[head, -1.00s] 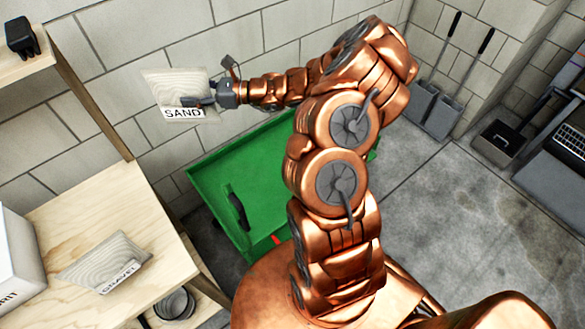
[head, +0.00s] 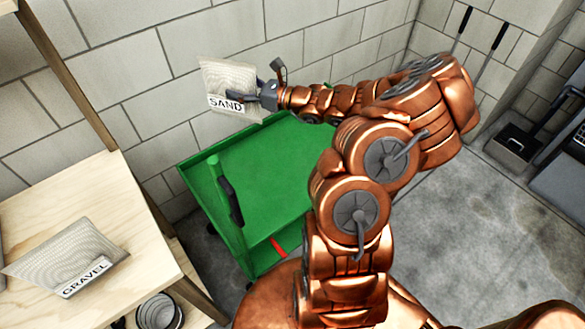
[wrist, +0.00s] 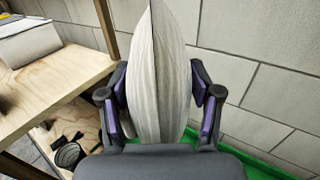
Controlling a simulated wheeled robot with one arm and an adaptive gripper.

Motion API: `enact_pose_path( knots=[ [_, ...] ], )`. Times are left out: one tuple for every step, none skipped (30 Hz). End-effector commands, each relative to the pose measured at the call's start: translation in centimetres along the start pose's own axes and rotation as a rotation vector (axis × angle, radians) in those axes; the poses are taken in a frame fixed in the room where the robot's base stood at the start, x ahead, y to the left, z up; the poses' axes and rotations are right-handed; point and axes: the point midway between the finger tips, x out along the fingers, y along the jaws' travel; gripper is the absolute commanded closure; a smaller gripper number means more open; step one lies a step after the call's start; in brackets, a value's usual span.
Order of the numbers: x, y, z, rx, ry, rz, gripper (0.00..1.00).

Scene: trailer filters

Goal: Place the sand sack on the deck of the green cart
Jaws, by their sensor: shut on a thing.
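The sand sack (head: 230,85) is pale, with a white label reading SAND. My gripper (head: 243,96) is shut on it and holds it up in front of the block wall, near the far left part of the green cart. In the wrist view the sack (wrist: 158,75) stands between the two fingers of my gripper (wrist: 160,100). The green cart (head: 270,165) has a flat, bare deck with a dark handle on its left side. My arm hides the right part of the deck.
A wooden shelf unit (head: 125,215) stands at the left, with a gravel sack (head: 65,262) on its board. A coiled round item (head: 158,311) sits lower down. The block wall (head: 205,35) is close behind the cart. Grey bins and long-handled tools stand at the right.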

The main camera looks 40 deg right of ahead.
Motion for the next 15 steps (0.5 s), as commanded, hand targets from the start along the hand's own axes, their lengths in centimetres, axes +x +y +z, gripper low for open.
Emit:
enact_pose_path(
  knots=[
    [-0.6,-0.5,-1.1,-0.001,-0.007,-0.017,1.00],
    [-0.9,-0.7,-1.4,-0.001,-0.007,-0.026,1.00],
    [-1.3,-1.0,-1.8,-0.001,-0.007,-0.038,1.00],
    [-1.6,-1.2,-2.1,-0.001,-0.007,-0.047,1.00],
    [-1.9,-1.4,-2.5,-0.002,-0.007,-0.056,1.00],
    [-2.3,-1.7,-2.9,-0.002,-0.007,-0.068,1.00],
    [-2.6,-1.9,-3.2,-0.002,-0.007,-0.078,1.00],
    [-2.9,-2.1,-3.6,-0.002,-0.007,-0.087,1.00],
    [-3.3,-2.4,-4.0,-0.002,-0.007,-0.098,1.00],
    [-3.6,-2.6,-4.3,-0.002,-0.007,-0.107,1.00],
    [-3.9,-2.8,-4.7,-0.001,-0.007,-0.116,1.00],
    [-4.3,-3.0,-5.1,-0.001,-0.008,-0.127,1.00],
    [-4.6,-3.2,-5.4,-0.001,-0.008,-0.135,1.00],
    [-4.9,-3.4,-5.7,-0.001,-0.009,-0.143,1.00],
    [-5.3,-3.6,-6.1,0.000,-0.010,-0.154,1.00]
  ],
)
